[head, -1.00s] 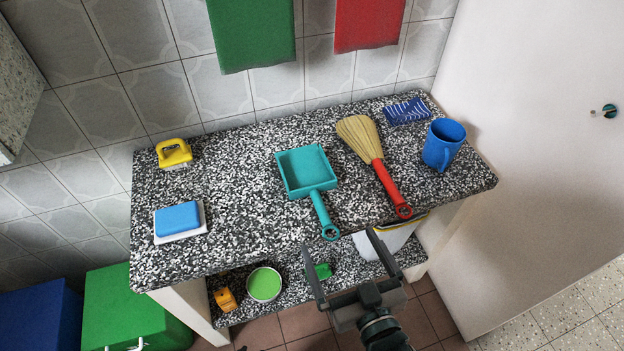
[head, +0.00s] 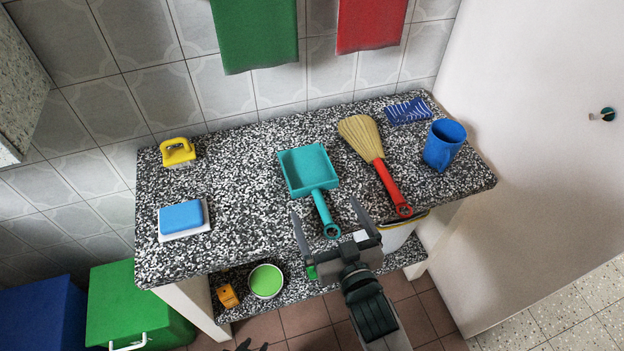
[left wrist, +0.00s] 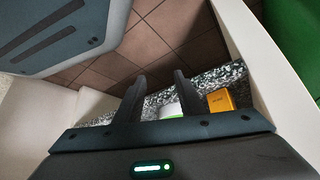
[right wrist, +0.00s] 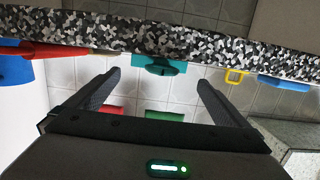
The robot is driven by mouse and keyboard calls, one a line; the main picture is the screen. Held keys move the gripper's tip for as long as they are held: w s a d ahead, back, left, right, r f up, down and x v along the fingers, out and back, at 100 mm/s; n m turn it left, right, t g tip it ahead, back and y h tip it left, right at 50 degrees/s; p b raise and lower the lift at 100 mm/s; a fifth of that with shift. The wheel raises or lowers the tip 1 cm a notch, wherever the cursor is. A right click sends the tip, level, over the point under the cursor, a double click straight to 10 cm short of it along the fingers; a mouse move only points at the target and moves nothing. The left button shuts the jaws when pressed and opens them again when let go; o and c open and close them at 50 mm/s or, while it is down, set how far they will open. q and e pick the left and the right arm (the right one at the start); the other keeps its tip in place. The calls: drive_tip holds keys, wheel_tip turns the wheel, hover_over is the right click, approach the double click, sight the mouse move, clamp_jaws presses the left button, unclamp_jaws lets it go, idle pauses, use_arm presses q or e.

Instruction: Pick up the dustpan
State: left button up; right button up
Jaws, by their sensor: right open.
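The teal dustpan (head: 306,170) lies on the speckled counter, its pan toward the wall and its handle toward the front edge. My right gripper (head: 325,208) is open, with its fingertips on either side of the handle's end in the head view. In the right wrist view the dustpan (right wrist: 160,65) shows end-on beyond and between the open fingers (right wrist: 157,82); I see no contact. My left gripper (head: 252,346) barely shows at the bottom of the head view. In the left wrist view its fingers (left wrist: 156,88) are apart and empty, facing the lower shelf.
A red-handled brush (head: 375,155) lies right of the dustpan, with a blue mug (head: 443,145) beyond it. The counter (head: 245,190) is clear between these and the dustpan.

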sight(316, 186)
drive_tip(key=x, duration=0.3)
use_arm(q)
drive_tip(key=shift+w+d+r, duration=0.15)
drive_tip(key=shift+d, duration=0.2)
drive_tip(key=shift+w+d+r, duration=0.1)
drive_tip(key=shift+d, duration=0.25)
use_arm(e)
drive_tip(key=shift+w, duration=0.15)
drive_tip(key=shift+w+a+r+p, duration=0.1)
drive_tip(key=shift+w+a+p, duration=0.1)
drive_tip(key=shift+w+p, duration=0.3)
drive_tip(key=x, duration=0.3)
drive_tip(key=shift+w, duration=0.2)
use_arm(q)
drive_tip(key=shift+s+a+r+t, duration=0.1)
drive_tip(key=shift+s+r+t, duration=0.05)
drive_tip(key=shift+s+t, duration=0.2)
use_arm(e)
drive_tip(key=shift+w+a, duration=0.1)
drive_tip(key=shift+w, duration=0.3)
drive_tip(key=c, duration=0.8)
